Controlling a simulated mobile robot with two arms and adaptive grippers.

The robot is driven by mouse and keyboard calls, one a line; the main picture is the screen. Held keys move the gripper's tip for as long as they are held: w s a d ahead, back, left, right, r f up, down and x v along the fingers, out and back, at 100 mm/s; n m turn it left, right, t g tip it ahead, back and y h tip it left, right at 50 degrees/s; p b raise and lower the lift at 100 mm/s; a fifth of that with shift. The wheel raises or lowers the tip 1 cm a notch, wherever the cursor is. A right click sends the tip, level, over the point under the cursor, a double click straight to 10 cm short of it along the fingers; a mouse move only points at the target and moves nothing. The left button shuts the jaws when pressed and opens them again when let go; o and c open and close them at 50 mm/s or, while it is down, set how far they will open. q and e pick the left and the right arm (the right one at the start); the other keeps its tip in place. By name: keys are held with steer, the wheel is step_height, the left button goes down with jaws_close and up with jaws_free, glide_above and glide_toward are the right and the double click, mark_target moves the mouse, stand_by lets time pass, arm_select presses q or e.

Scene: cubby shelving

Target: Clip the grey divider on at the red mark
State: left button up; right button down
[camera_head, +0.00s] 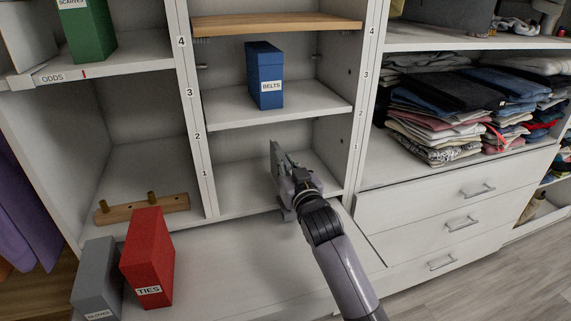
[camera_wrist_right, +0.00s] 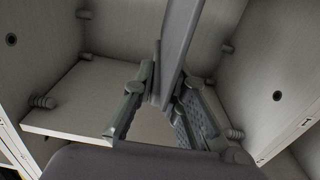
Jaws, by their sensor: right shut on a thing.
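My right gripper (camera_head: 287,180) is shut on the grey divider (camera_head: 275,155), in front of the lower middle cubby. The divider stands up from the fingers as a thin plate. In the right wrist view, the divider (camera_wrist_right: 178,38) rises between the two fingers of my right gripper (camera_wrist_right: 163,108). The red mark (camera_head: 84,73) is on the front edge of the upper left shelf (camera_head: 130,63), right of the ODDS label (camera_head: 52,78). The divider is well to the right of the mark and lower in the picture. My left gripper is not in view.
A green SCARVES box (camera_head: 90,32) stands on the marked shelf. A blue BELTS box (camera_head: 264,78) is on the middle shelf. A red TIES box (camera_head: 147,258), a grey box (camera_head: 98,277) and a wooden peg rail (camera_head: 140,209) are at the lower left. Folded clothes (camera_head: 440,105) fill the right bay.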

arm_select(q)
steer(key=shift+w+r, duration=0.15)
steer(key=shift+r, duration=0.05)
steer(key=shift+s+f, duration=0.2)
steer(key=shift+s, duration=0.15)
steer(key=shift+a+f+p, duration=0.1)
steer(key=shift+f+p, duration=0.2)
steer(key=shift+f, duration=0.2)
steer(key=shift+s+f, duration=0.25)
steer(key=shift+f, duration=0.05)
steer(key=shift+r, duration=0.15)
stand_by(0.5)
